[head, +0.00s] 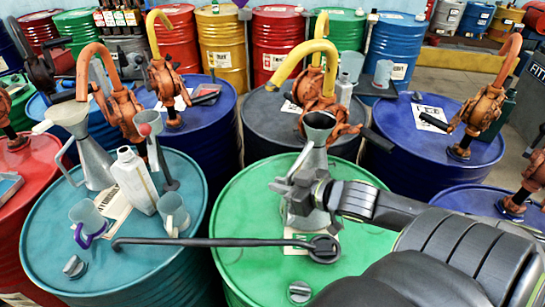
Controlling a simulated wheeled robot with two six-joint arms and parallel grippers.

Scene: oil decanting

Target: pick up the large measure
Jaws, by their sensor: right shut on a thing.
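A tall grey metal measure (316,160) with a conical body and a flared dark mouth is at the middle of the green drum (243,210). My right gripper (290,197) comes in from the right and is shut on this measure around its lower body. The fingers hide part of the measure, and I cannot tell whether its base touches the drum top. A similar tall conical metal measure (92,158) with a pale flared mouth and a side handle stands on the teal drum (45,235). My left gripper is out of view.
A white bottle (134,180) and small grey mugs (88,220) stand on the teal drum. A long dark wrench-like tool (220,242) spans the teal and green drums. A yellow-spouted rusty pump (320,95) rises behind the held measure. Bungs (299,291) lie near the front.

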